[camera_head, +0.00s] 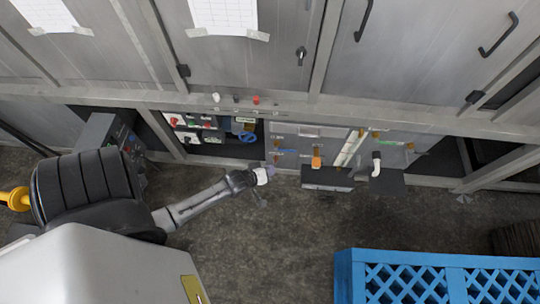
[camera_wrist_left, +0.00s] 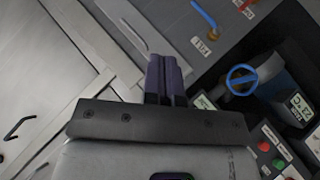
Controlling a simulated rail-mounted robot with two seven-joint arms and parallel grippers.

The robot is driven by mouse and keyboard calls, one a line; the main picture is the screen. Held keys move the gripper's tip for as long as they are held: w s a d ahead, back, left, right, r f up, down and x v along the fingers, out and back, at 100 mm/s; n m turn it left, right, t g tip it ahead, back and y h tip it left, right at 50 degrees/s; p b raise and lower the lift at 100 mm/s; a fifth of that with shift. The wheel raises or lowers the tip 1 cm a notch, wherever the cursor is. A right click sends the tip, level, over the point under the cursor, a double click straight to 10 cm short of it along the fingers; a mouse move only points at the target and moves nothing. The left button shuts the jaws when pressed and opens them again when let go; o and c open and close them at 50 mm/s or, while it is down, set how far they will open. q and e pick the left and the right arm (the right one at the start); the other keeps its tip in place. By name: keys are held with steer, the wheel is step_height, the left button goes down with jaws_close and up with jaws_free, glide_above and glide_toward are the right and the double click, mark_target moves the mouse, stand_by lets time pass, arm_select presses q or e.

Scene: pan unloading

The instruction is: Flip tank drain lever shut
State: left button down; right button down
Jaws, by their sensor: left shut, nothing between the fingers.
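My left gripper (camera_head: 268,174) is in front of the grey valve panel (camera_head: 300,134), low and just left of its middle. In the left wrist view its two dark purple fingers (camera_wrist_left: 164,66) are pressed together with nothing between them. The left wrist view shows a lever with a blue handle (camera_wrist_left: 205,16) above a white label, apart from the fingertips. An orange-red handle (camera_wrist_left: 246,5) shows at the top edge. I cannot tell which lever is the tank drain. My right gripper is out of view.
A recess left of the panel holds a blue handwheel (camera_wrist_left: 241,79) and a box with red and green buttons (camera_wrist_left: 265,146). A white elbow pipe (camera_head: 376,165) sticks out at right. A blue crate (camera_head: 345,270) stands at lower right. The floor between is clear.

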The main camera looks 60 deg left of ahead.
arm_select(q)
steer(key=s+a+f+n+t+y+b, duration=0.1)
steer(key=a+f+n+b, duration=0.2)
steer(key=f+b, duration=0.5)
steer(key=s+a+f+n+t+y+b, duration=0.1)
steer(key=a+f+n+b, duration=0.3)
steer(key=f+b, duration=0.4)
steer(key=s+a+f+n+t+y+b, duration=0.2)
steer(key=a+f+b, duration=0.4)
steer(key=f, duration=0.8)
steer(key=shift+n+t+y+b, duration=0.6)
steer(key=shift+n+b, duration=0.3)
steer(key=shift+b, duration=0.2)
steer(key=shift+w, duration=0.15)
steer(key=w+d+b+x, duration=0.1)
steer(key=b+x, duration=0.5)
steer(key=x, duration=0.6)
steer(key=shift+w+d+b, duration=0.35)
steer(key=shift+d, duration=0.4)
steer(key=shift+r, duration=0.1)
